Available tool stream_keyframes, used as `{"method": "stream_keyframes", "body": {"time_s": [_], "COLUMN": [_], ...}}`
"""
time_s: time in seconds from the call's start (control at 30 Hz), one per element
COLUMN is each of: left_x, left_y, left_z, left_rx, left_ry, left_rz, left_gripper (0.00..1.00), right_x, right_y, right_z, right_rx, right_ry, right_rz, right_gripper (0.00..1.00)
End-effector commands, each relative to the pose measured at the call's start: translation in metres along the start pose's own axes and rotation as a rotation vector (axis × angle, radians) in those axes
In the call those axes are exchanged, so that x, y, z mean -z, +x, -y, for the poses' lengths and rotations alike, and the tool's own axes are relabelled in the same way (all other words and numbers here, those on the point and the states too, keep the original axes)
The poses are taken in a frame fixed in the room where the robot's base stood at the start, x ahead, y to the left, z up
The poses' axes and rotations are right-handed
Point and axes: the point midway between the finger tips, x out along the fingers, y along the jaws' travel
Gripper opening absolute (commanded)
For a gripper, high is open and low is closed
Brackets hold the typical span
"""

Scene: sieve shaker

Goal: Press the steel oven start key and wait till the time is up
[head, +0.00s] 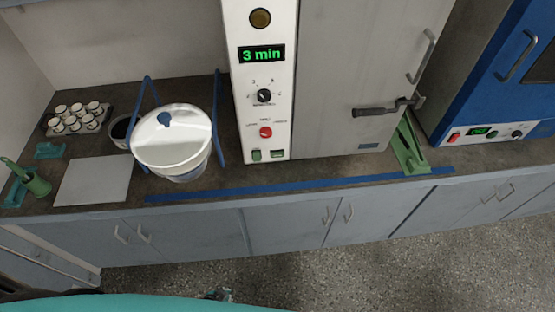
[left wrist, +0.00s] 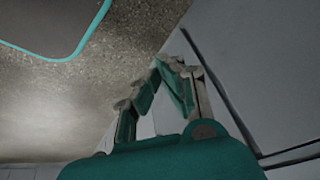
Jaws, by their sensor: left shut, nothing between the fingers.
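The steel oven (head: 345,70) stands on the bench in the head view, its door shut. Its white control panel (head: 236,100) has a lit display (head: 263,54) reading "3 min". Below are a black dial (head: 264,96), a red knob (head: 265,132), a green key (head: 256,155) and a second small key (head: 277,154). The key labels are too small to read. My left gripper (left wrist: 163,64) is shut and empty in the left wrist view, near the grey cabinet fronts and apart from the oven keys. My right gripper is not in view.
A white lidded bucket (head: 172,150) stands left of the oven between blue posts. Several small cups sit on a rack (head: 52,130) at the back left. A green bracket (head: 410,147) and a blue oven (head: 490,80) stand to the right. The floor (head: 400,265) is clear.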

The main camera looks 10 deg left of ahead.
Motion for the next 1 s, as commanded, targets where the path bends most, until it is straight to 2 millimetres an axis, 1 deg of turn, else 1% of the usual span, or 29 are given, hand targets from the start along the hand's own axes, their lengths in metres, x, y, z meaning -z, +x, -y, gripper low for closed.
{"method": "stream_keyframes", "body": {"time_s": [0.03,0.07,0.1,0.17,0.2,0.27,0.3,0.37,0.4,0.47,0.5,0.57,0.6,0.7,0.8,0.9,1.0], "left_x": [0.025,0.039,0.059,0.088,0.108,0.138,0.157,0.187,0.206,0.235,0.254,0.281,0.298,0.335,0.364,0.385,0.398], "left_y": [0.010,0.012,0.014,0.015,0.015,0.014,0.012,0.007,0.003,-0.005,-0.011,-0.022,-0.030,-0.051,-0.073,-0.091,-0.104], "left_z": [0.006,0.010,0.014,0.020,0.024,0.028,0.031,0.035,0.036,0.039,0.040,0.040,0.040,0.038,0.035,0.031,0.029], "left_rx": [0.008,0.012,0.020,0.032,0.042,0.058,0.071,0.092,0.108,0.135,0.153,0.183,0.205,0.259,0.312,0.355,0.385], "left_ry": [0.043,0.071,0.108,0.164,0.203,0.261,0.300,0.360,0.400,0.462,0.503,0.563,0.603,0.695,0.771,0.829,0.866], "left_rz": [-0.053,-0.083,-0.122,-0.181,-0.221,-0.282,-0.323,-0.385,-0.427,-0.490,-0.532,-0.594,-0.635,-0.728,-0.805,-0.865,-0.902], "left_gripper": [0.00,0.00,0.00,0.00,0.00,0.00,0.00,0.00,0.00,0.00,0.00,0.00,0.00,0.00,0.00,0.00,0.00], "right_x": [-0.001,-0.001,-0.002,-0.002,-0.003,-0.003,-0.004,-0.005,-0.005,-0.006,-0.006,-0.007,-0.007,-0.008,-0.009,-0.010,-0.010], "right_y": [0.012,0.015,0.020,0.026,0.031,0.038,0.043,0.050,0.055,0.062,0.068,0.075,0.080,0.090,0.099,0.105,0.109], "right_z": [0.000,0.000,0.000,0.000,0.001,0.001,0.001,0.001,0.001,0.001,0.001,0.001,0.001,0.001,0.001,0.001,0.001], "right_rx": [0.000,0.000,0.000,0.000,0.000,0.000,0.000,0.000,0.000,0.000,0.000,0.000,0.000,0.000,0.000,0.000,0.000], "right_ry": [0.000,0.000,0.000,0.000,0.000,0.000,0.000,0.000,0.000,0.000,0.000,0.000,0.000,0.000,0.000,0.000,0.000], "right_rz": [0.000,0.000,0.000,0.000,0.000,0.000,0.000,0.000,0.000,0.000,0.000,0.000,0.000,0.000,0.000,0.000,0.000], "right_gripper": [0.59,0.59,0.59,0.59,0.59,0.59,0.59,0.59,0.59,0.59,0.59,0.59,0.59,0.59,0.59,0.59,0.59]}}
